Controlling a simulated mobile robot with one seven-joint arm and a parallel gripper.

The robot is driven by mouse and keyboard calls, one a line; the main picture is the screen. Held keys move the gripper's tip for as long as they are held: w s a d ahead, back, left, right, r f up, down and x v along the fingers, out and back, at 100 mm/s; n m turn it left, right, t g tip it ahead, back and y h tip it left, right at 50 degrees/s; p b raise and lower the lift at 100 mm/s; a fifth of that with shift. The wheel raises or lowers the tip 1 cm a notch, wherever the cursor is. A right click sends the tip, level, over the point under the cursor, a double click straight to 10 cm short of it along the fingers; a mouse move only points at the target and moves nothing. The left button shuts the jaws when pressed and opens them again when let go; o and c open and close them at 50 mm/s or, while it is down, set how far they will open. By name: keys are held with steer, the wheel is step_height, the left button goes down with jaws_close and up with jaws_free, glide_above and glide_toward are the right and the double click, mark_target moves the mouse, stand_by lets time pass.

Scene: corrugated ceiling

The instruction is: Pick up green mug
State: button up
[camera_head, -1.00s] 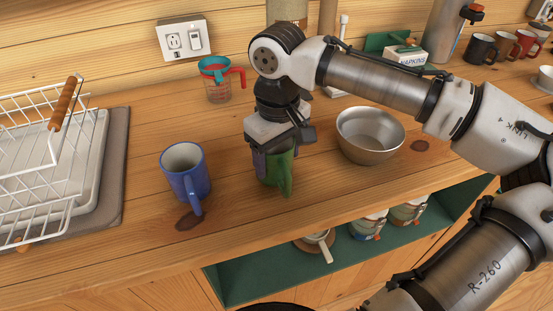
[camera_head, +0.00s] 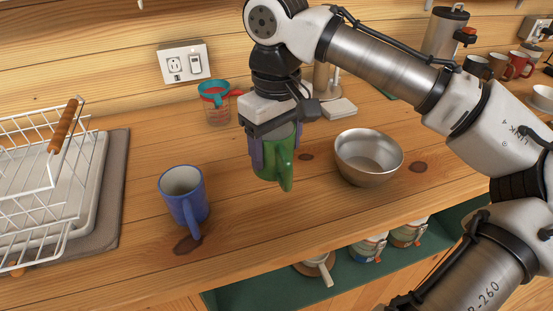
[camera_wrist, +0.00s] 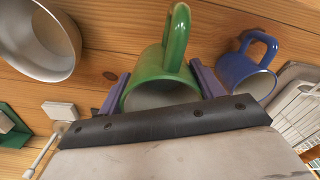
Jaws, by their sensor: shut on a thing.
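The green mug (camera_head: 278,163) is held below my gripper (camera_head: 275,148) in the head view, with its handle facing the camera. It appears raised above the wooden counter. In the wrist view the green mug (camera_wrist: 165,68) sits between the two purple fingers of my gripper (camera_wrist: 160,92), one on each side of it. The fingers are shut on the mug. Its handle points toward the top of the wrist view, and its opening faces my gripper's palm.
A blue mug (camera_head: 184,195) stands to the left and a metal bowl (camera_head: 368,160) to the right. A white dish rack (camera_head: 40,180) fills the far left. A measuring cup (camera_head: 217,105) stands behind. Several mugs line the back right. An open green shelf (camera_head: 270,292) lies below the counter.

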step_height(320, 180, up, 12)
steer(key=shift+p, duration=0.3)
stand_by(0.4)
